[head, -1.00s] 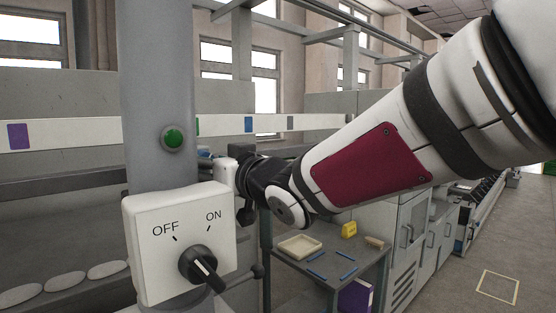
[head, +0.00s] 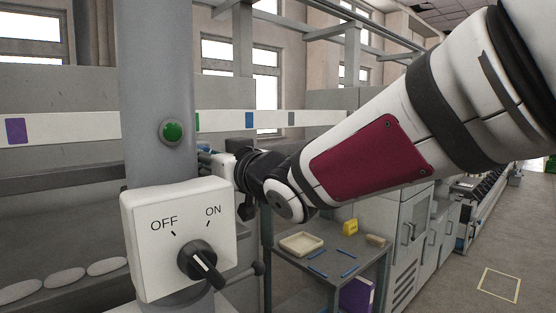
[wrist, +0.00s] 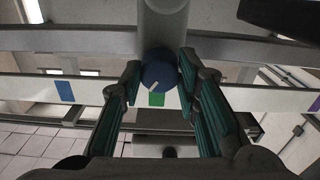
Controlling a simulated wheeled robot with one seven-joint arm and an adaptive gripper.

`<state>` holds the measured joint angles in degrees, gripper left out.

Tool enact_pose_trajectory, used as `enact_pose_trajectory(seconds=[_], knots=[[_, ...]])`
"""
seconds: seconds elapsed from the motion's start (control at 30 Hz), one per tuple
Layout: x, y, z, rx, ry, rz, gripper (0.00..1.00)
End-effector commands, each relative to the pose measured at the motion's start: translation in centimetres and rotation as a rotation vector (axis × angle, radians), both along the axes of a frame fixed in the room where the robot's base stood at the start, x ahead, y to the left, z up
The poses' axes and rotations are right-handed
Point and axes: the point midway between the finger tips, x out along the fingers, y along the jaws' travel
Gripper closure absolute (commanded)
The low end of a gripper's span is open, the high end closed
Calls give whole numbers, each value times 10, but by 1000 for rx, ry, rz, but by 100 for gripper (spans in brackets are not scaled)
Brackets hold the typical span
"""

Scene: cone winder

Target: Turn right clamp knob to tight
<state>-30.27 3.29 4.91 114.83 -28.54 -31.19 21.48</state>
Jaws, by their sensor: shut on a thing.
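The clamp knob (wrist: 158,72) is round and dark blue with a white line, seen in the wrist view at the end of a grey cylinder. The knob cannot be made out there, and no tight or loose marking is legible.
A white OFF/ON switch box (head: 150,272) and a green button (head: 172,131) are on the column, close to my gripper. A small lever with a ball end (head: 257,269) juts out below. A grey side table (head: 285,262) with a tray stands below my arm.

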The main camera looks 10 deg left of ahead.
Motion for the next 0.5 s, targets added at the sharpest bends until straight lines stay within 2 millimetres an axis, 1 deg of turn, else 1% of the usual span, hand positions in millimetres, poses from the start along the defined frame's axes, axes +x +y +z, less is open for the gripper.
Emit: enact_pose_trajectory(seconds=[0.27,0.5], knots=[[2,0,-2,-120,-146,1,98],[4,-1,-3,-267,-319,-1,98]])
